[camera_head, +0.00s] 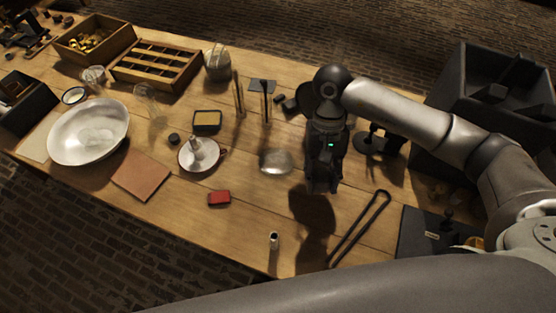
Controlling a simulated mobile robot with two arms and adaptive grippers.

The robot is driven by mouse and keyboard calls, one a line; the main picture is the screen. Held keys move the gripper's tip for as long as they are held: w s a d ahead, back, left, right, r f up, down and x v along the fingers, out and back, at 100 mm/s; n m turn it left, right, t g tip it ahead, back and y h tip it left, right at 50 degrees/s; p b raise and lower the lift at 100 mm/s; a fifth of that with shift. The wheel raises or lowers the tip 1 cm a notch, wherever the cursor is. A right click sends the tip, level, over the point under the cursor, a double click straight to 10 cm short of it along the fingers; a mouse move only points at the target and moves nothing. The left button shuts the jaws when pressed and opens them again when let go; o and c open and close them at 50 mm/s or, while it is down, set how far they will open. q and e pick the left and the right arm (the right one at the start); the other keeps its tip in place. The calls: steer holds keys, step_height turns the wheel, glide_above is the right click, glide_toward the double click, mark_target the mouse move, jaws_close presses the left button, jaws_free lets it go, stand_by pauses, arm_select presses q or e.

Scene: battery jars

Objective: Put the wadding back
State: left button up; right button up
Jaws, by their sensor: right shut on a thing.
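My right gripper (323,187) points down over the middle of the table, right of a pale, rounded lump (276,161). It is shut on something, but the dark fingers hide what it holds. The lump lies apart from the gripper; I cannot tell whether it is wadding or glass. A wide white bowl (65,152) at the left has whitish contents (100,137), whose material is unclear. My left gripper is out of view.
A small cylinder (273,240) stands near the front edge. A black crate (447,105) is at right.

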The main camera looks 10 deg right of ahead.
steer(key=w+a+r+m+t+y+b, duration=0.1)
steer(key=w+a+r+m+t+b, duration=0.15)
steer(key=w+m, duration=0.4)
steer(key=w+a+r+m+t+y+b, duration=0.1)
steer(key=w+a+r+m+t+b, duration=0.1)
steer(key=w+m+b, duration=0.45)
steer(key=w+a+r+m+t+y, duration=0.15)
steer(key=w+m, duration=0.25)
steer(key=m, duration=0.5)
steer(key=shift+m+t+h, duration=0.3)
steer(key=shift+t+h, duration=0.05)
steer(key=shift+t, duration=0.05)
steer(key=f, duration=0.4)
steer(key=f+p, duration=0.1)
steer(key=f, duration=0.3)
steer(key=f+p, duration=0.1)
steer(key=f, duration=0.3)
steer(key=shift+a+f, duration=0.2)
steer(key=shift+a, duration=0.15)
step_height(320, 180, down, 4)
steer(key=shift+f+p, duration=0.15)
steer(key=shift+p, duration=0.2)
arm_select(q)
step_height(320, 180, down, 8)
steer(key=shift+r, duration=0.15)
arm_select(e)
steer(key=shift+f, duration=0.35)
steer(key=o, duration=1)
steer(key=shift+f, duration=0.1)
